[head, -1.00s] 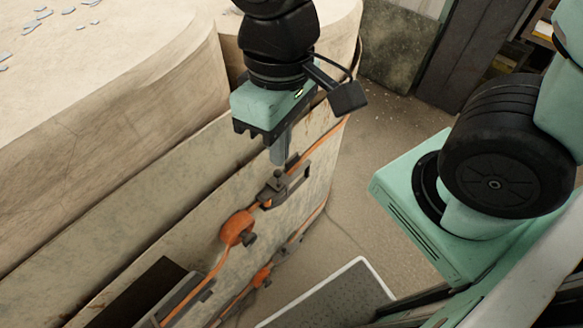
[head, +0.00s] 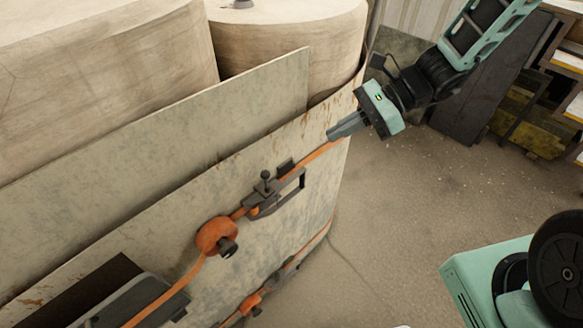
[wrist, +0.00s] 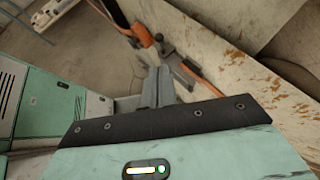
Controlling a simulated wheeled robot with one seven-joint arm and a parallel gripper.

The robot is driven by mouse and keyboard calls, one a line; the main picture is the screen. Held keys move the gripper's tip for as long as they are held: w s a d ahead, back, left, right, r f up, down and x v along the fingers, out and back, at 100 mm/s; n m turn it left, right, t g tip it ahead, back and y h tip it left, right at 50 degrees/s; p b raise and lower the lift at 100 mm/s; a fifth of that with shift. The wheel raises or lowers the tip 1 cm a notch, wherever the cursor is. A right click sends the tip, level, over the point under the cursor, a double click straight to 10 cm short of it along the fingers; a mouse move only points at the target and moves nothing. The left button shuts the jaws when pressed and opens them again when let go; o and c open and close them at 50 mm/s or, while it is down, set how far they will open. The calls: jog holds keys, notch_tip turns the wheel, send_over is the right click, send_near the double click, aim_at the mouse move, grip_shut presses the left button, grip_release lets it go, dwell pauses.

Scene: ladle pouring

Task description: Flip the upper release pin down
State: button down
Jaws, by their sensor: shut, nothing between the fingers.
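The upper release pin (head: 265,182) is a small dark knobbed pin standing up from a grey latch (head: 277,193) on the upper orange strap (head: 320,153). The latch is fixed to a worn tan panel. My gripper (head: 331,133) is to the right of and above the latch in the head view, apart from it, with its fingers pointing left. The fingers are together and hold nothing. In the wrist view my gripper (wrist: 158,85) points toward the strap hardware, and its fingers partly cover the view below the grey latch (wrist: 172,58).
An orange ratchet (head: 216,236) sits lower left on the same strap. A lower orange strap with its own hardware (head: 250,303) runs beneath. Large pale rolls (head: 290,50) stand behind the panels.

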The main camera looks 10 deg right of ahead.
send_near(266, 180)
jog(key=x, duration=0.3)
jog(key=r+x, duration=0.1)
jog(key=x, duration=0.1)
jog(key=shift+w+a, duration=0.2)
jog(key=shift+a, duration=0.15)
jog(key=shift+f, duration=0.1)
